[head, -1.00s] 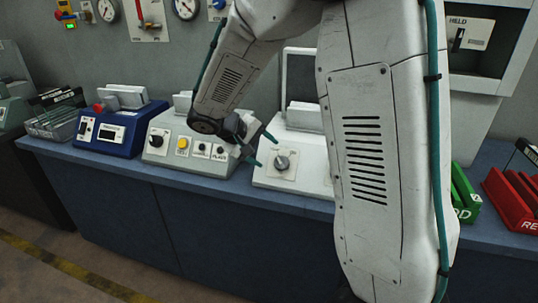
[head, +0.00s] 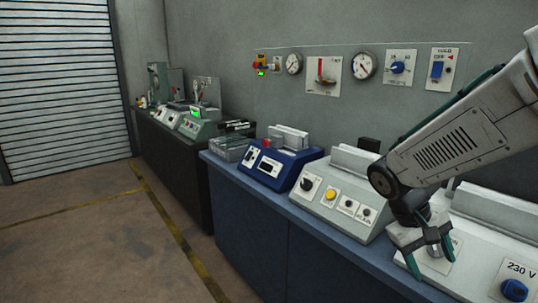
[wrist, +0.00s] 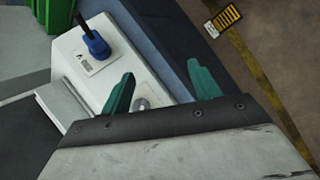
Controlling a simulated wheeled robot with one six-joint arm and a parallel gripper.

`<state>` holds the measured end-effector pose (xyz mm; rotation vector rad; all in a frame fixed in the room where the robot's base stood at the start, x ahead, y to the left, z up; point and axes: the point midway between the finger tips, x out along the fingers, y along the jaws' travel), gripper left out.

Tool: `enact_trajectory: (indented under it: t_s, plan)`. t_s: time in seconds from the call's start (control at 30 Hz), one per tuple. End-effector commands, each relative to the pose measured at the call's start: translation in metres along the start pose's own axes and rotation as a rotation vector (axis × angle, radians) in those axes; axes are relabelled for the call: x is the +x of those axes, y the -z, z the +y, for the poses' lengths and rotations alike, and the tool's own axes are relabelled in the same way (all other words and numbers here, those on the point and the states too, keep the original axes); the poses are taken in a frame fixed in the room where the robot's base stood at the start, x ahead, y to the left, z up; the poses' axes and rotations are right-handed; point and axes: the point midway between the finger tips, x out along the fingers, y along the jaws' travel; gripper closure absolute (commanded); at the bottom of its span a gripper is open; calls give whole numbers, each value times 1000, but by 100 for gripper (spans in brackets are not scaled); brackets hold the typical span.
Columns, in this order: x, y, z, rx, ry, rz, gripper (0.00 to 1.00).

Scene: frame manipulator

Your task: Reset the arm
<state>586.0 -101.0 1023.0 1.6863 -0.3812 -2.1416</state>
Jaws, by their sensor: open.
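My gripper (head: 430,262) is at the right of the head view, at the end of my white arm, with its two teal fingers apart and nothing between them. It appears over the front of a white machine (head: 483,243) with a knob partly hidden behind the fingers. In the wrist view my gripper (wrist: 162,82) shows its two teal fingers spread, with a grey knob (wrist: 141,104) of the white machine seen close to the left finger. A blue knob (wrist: 97,45) on a white plate lies farther up that machine.
A grey-white machine (head: 328,207) with a yellow button and a blue machine (head: 282,168) stand left on the blue bench (head: 240,203). A wall panel (head: 323,76) holds gauges and switches. A dark bench (head: 180,150) stands farther back. Floor at left is clear.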

Motion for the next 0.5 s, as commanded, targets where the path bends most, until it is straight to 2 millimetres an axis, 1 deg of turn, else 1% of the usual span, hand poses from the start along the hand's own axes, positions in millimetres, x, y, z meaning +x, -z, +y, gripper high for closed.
enact_trajectory:
  t_s: [0.03, 0.2, 0.3, 0.4, 0.5]
  plan:
    - [-7, -19, -4, 5, 46, 10, 38]
    - [-27, -77, -23, 10, 215, 60, 38]
    - [-36, -108, -35, 18, 305, 107, 38]
    - [-45, -134, -46, 33, 383, 166, 38]
    - [-52, -154, -54, 56, 439, 225, 38]
